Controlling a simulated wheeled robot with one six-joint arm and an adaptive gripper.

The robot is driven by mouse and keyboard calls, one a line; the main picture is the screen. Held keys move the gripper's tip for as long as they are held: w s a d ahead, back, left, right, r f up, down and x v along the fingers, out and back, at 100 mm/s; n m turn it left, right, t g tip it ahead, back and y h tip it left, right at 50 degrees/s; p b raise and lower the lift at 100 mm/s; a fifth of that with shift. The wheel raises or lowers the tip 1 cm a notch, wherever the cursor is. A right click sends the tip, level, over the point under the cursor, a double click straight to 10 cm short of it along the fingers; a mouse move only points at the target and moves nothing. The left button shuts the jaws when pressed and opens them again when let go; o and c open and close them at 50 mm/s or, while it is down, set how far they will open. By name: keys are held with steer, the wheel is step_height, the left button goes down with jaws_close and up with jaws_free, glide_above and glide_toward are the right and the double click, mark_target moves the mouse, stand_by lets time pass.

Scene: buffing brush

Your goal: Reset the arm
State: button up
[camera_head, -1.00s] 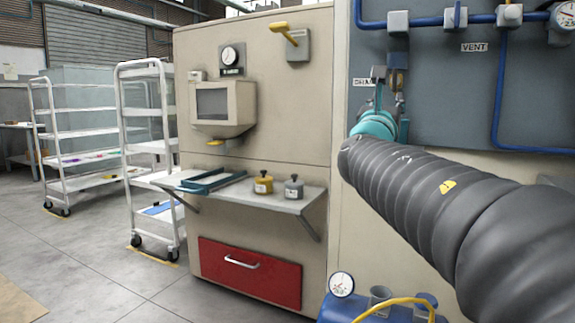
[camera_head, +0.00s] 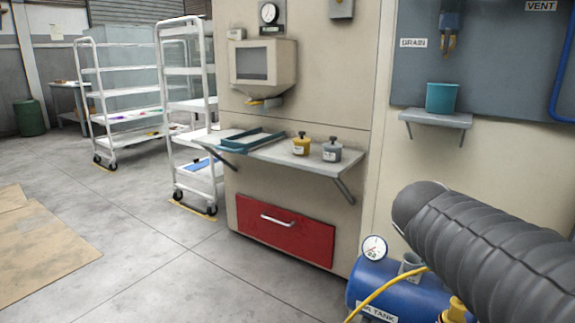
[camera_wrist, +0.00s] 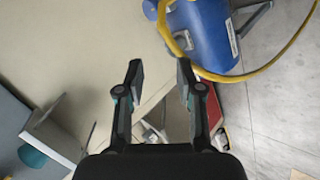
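My gripper (camera_wrist: 158,73) shows in the wrist view with its two black fingers apart and nothing between them. My arm, in a dark ribbed sleeve, reaches in from the right of the head view. My gripper itself cannot be made out there. The sleeve's end is in front of the beige wall, above the blue air tank (camera_head: 393,290) and below the small shelf (camera_head: 448,121).
A yellow hose (camera_head: 385,288) runs over the tank. White racks (camera_head: 190,110) stand left.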

steer(key=s+a+f+m+y+p, duration=0.2)
steer(key=s+a+y, duration=0.1)
steer(key=s+a, duration=0.3)
steer(key=s+a+f+m+g+y+p, duration=0.1)
steer(key=s+a+f+m+y+p, duration=0.1)
steer(key=s+a, duration=0.4)
steer(key=shift+s+f+m+y, duration=0.4)
steer(key=shift+s+m+y, duration=0.4)
steer(key=shift+s, duration=0.2)
